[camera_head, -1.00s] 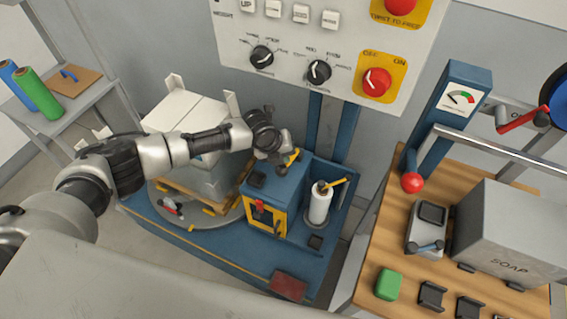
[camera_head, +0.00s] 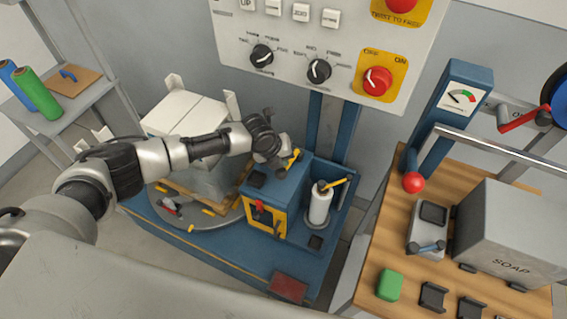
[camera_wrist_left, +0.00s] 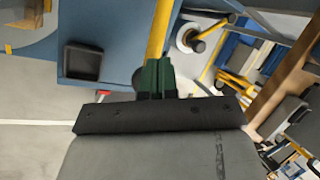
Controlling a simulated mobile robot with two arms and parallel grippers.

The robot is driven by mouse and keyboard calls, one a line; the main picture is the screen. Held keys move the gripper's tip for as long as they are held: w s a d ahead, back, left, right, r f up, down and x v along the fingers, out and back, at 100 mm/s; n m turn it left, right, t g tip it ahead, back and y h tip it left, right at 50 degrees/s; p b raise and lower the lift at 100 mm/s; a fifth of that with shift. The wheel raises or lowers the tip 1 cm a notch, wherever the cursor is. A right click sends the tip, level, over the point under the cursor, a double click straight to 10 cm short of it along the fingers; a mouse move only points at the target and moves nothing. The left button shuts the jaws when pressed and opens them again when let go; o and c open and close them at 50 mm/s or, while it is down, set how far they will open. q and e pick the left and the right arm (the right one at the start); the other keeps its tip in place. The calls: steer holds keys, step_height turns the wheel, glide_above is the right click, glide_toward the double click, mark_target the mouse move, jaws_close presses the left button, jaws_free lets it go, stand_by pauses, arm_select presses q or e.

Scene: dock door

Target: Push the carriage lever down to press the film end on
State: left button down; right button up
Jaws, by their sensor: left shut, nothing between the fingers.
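The blue carriage (camera_head: 277,188) has a yellow front frame and a small red part on its front. A short yellow lever (camera_head: 292,158) rises at its top. My left gripper (camera_head: 281,164) is shut and empty beside the lever, its fingertips largely hidden by the wrist. In the left wrist view, the dark green fingers (camera_wrist_left: 156,78) are together, and a yellow bar (camera_wrist_left: 160,28) runs up from just beyond them; I cannot tell whether they touch. A white film roll (camera_head: 320,205) with a yellow handle stands upright right of the carriage. My right gripper is out of view.
A wrapped load of white boxes (camera_head: 185,112) stands on the turntable (camera_head: 172,206) left of the carriage. A control panel (camera_head: 325,40) hangs above. A wooden bench (camera_head: 385,250) with a grey box (camera_head: 510,235) is at right. A blue mast (camera_head: 327,130) stands behind.

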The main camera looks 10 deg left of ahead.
arm_select(q)
steer(key=shift+s+a+f+b, duration=0.1)
steer(key=shift+s+f+b, duration=0.15)
steer(key=shift+f, duration=0.3)
steer(key=shift+s+f+b, duration=0.2)
steer(key=shift+f, duration=0.3)
stand_by(0.9)
steer(key=shift+r, duration=0.1)
steer(key=shift+w+d+r+p, duration=0.1)
steer(key=shift+w+r+p, duration=0.2)
steer(key=shift+r, duration=0.45)
steer(key=shift+w+d+r+p, duration=0.1)
steer(key=shift+w+r+p, duration=0.2)
steer(key=shift+r, duration=0.4)
steer(key=shift+w+r+p, duration=0.15)
steer(key=shift+w+r, duration=0.2)
steer(key=shift+r, duration=0.4)
steer(key=r, duration=0.1)
steer(key=w+r+p, duration=0.1)
steer(key=r, duration=0.1)
steer(key=w+r, duration=0.1)
steer(key=shift+d+r, duration=0.2)
steer(key=shift+r, duration=0.1)
